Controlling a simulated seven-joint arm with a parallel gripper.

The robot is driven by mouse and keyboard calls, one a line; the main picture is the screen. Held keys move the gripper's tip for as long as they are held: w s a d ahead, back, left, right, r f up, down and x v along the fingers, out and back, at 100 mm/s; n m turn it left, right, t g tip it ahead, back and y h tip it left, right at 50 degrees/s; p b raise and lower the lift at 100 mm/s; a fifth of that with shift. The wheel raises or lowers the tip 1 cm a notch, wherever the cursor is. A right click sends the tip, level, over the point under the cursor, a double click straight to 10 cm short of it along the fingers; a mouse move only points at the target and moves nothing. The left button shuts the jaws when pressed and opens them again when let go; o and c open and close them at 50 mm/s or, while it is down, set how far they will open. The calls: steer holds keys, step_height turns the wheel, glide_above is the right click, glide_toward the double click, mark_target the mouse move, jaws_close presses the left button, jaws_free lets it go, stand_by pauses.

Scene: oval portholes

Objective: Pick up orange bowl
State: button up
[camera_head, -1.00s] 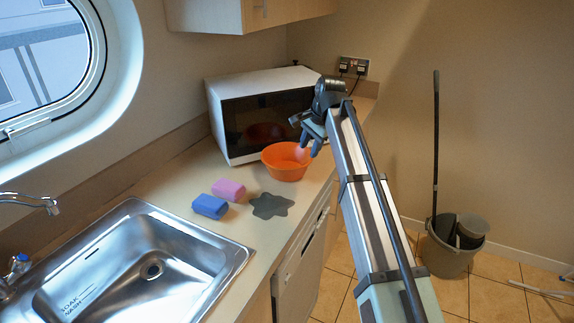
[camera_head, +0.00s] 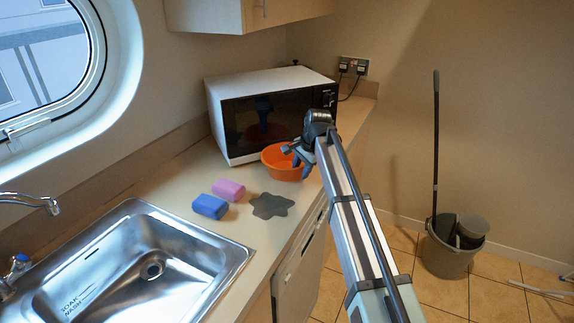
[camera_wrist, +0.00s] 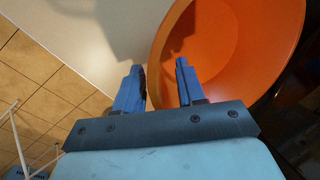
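The orange bowl (camera_head: 277,163) stands upright on the counter in front of the microwave. It fills the upper right of the wrist view (camera_wrist: 225,45). My gripper (camera_head: 294,157) is at the bowl's right side, partly covering its rim. In the wrist view my gripper (camera_wrist: 160,66) is open, its two blue fingers apart. The left finger lies over the pale counter outside the bowl, the right finger over the orange interior, with the near rim between them. I cannot tell whether either finger touches the bowl.
The microwave (camera_head: 265,117) is close behind the bowl. A dark flower-shaped mat (camera_head: 271,206), a pink block (camera_head: 229,189) and a blue block (camera_head: 210,206) lie nearer the sink (camera_head: 150,265). The counter's edge is just right of the bowl, with floor beyond.

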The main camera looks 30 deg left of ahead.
steer(key=shift+x, duration=1)
steer(key=shift+c, duration=0.3)
jaws_close()
